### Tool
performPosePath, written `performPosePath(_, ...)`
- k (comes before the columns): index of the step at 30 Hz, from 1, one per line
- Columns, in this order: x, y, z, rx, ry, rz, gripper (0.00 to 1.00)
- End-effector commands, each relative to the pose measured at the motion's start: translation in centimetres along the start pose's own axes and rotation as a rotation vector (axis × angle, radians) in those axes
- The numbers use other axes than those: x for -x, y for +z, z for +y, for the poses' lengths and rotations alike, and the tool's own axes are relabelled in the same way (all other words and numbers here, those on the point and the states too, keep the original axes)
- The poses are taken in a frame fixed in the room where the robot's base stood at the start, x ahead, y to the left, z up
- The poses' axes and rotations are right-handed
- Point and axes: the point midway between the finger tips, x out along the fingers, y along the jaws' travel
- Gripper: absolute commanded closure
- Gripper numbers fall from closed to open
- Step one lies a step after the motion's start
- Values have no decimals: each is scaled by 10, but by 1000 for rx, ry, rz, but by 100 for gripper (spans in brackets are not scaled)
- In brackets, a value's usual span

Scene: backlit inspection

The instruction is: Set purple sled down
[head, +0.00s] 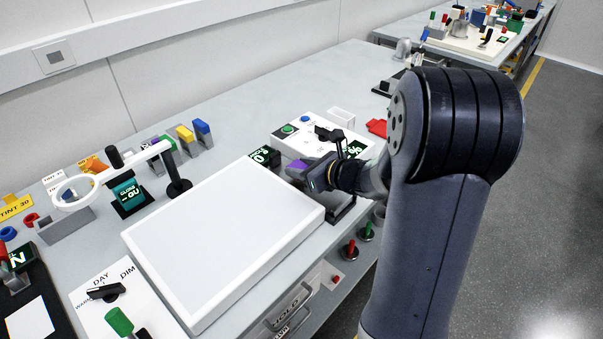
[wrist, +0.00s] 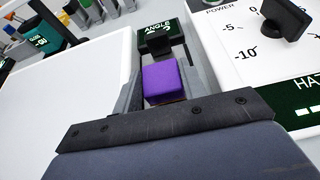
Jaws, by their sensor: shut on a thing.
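The purple sled (wrist: 163,82) is a small purple block between the two grey fingers of my gripper (wrist: 168,72) in the wrist view. My gripper is shut on it. In the head view a bit of the purple sled (head: 297,164) shows at the tip of my gripper (head: 304,168), just beyond the right edge of the white light panel (head: 225,235). A dark part with a green label (wrist: 158,38) lies just past the sled. The sled's underside is hidden, so I cannot tell whether it touches a surface.
A white control box with a dark knob (wrist: 283,18) stands close on the right. A ring magnifier (head: 85,188) and coloured blocks (head: 195,135) stand behind the panel. A red piece (head: 377,127) lies beyond my wrist. The panel top is clear.

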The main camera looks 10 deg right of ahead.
Motion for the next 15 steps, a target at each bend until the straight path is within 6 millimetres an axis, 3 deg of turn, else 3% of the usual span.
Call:
performPosePath(3,-6,-14,0,-2,0,1,84)
performPosePath(15,-8,-18,0,1,-1,-1,84)
